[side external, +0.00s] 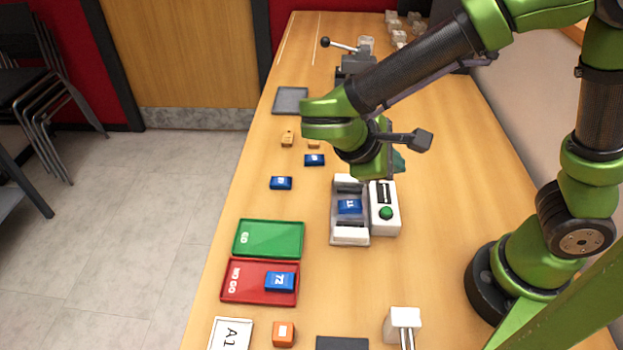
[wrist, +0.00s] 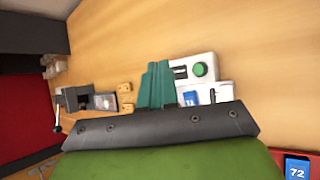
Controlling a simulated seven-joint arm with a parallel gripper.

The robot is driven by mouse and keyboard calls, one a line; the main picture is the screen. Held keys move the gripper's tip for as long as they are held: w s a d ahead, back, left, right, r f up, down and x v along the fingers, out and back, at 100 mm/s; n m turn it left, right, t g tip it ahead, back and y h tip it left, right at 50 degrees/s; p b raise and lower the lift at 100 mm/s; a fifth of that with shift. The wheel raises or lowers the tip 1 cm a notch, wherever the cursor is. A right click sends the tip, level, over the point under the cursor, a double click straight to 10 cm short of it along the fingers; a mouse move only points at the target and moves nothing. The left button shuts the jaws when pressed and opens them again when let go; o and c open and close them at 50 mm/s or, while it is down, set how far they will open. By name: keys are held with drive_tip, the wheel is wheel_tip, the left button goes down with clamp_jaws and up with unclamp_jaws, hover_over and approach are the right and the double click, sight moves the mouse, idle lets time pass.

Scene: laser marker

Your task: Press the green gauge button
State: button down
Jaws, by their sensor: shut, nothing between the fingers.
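The green gauge button (side external: 386,213) is a round green dome on the front part of a white gauge box (side external: 391,228). It also shows in the wrist view (wrist: 200,69), up and to the right of my fingers. My gripper (side external: 398,162) is above and behind the box in the side view, apart from the button. Its teal fingers (wrist: 157,82) are together and empty in the wrist view. Part of the fixture is hidden behind the gripper body there.
A green GO tray (side external: 246,252) and a red NO GO tray (side external: 235,292) lie left of the fixture, the red one holding a blue block marked 72 (side external: 279,281). Loose blue blocks (side external: 281,183) and a lever device (side external: 355,64) stand farther back. Table right of the box is clear.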

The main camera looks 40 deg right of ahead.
sight(383, 213)
drive_tip(key=shift+s+d+r, duration=0.15)
drive_tip(key=shift+f, duration=4.4)
drive_tip(key=shift+f, duration=0.1)
drive_tip(key=shift+f, duration=0.35)
